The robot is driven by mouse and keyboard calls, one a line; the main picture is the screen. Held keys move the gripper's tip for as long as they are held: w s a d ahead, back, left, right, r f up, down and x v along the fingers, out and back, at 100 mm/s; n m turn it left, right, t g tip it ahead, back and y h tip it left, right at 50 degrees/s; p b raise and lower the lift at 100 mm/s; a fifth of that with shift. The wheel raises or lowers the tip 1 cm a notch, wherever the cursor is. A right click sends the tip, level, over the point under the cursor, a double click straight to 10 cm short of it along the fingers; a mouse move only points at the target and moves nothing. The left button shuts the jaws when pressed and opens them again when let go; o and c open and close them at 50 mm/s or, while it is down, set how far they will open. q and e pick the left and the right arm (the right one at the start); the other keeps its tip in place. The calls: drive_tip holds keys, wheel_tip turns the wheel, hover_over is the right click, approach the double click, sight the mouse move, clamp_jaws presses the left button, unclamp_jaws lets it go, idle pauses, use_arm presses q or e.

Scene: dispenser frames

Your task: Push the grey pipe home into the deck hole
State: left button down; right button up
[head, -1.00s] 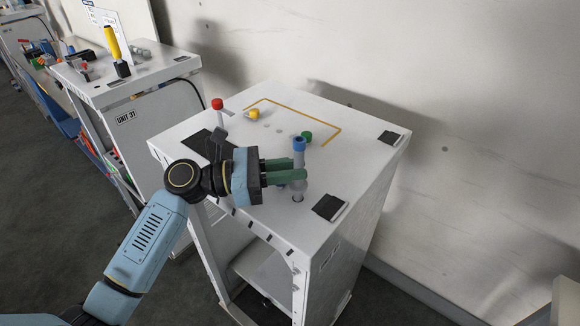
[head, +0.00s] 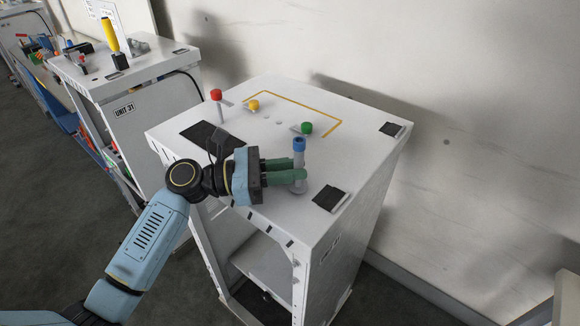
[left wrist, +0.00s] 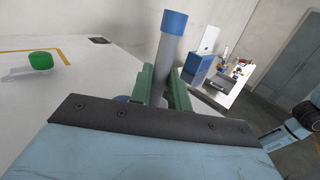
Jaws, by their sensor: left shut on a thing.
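The grey pipe (head: 299,161) has a blue cap and stands about upright on the front part of the white deck (head: 355,160). My left gripper (head: 299,177) is shut on the pipe, its green fingers on either side below the cap, close above the deck. In the left wrist view the pipe (left wrist: 166,56) rises from between the two fingers (left wrist: 164,86). The pipe's lower end meets the deck at the hole, which it covers; how deep it sits cannot be told. My right gripper is not in view.
Red (head: 216,95), yellow (head: 253,105) and green (head: 307,128) capped pieces stand behind on the deck. A dark pad (head: 330,198) lies right of the pipe. The wall (head: 450,110) is behind; another white unit (head: 150,85) stands left.

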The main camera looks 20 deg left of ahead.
use_arm(q)
drive_tip(key=shift+f, duration=0.4)
drive_tip(key=c, duration=1.3)
unclamp_jaws()
drive_tip(key=shift+o, duration=0.2)
drive_tip(key=shift+s+f, duration=0.1)
